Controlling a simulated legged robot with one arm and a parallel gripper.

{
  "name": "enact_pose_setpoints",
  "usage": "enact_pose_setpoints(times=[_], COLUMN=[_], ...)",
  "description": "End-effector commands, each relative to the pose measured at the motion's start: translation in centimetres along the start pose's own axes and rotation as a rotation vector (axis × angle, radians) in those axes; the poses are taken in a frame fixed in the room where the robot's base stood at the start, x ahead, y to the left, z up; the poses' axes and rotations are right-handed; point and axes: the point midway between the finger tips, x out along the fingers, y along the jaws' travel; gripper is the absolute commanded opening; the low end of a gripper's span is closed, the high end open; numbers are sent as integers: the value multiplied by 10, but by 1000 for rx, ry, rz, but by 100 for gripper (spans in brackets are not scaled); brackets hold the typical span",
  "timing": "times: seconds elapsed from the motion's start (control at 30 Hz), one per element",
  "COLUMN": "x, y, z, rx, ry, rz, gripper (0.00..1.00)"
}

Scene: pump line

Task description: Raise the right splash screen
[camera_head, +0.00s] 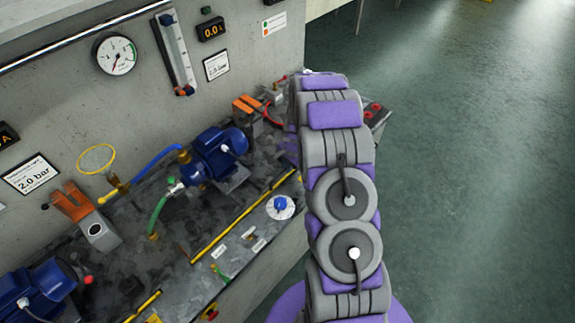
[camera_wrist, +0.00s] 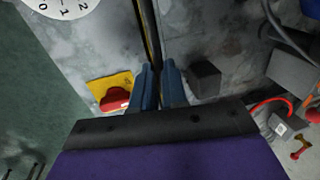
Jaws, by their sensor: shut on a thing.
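A long yellow rail (camera_head: 241,218) runs along the front of the bench in the head view and looks like the edge of the right splash screen. Any clear panel on it cannot be made out. My arm covers its right end. In the wrist view, a thin dark strip with a yellowish edge (camera_wrist: 152,40), likely the same screen edge, runs from the top down between my fingers. My gripper (camera_wrist: 158,72) is shut on this strip with its two blue fingers. In the head view my gripper is hidden behind my arm.
A blue pump (camera_head: 216,155) stands on the bench behind the rail. A white dial with a blue knob (camera_head: 281,205) is on the bench front. The wrist view shows a red switch on a yellow plate (camera_wrist: 115,97) and a dark block (camera_wrist: 205,79) beside my fingers. Green floor lies right.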

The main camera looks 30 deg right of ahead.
Motion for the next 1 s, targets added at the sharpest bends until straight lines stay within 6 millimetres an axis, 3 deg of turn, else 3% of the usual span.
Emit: enact_pose_setpoints(times=[0.23,0.37,0.57,1.0], x=[-3,-18,-67,-197], y=[-1,-4,-14,-40], z=[2,3,3,4], rx=[0,-1,-1,-2], ry=[-4,-4,-2,-1], rz=[2,2,0,2], gripper=[0,0,0,0])
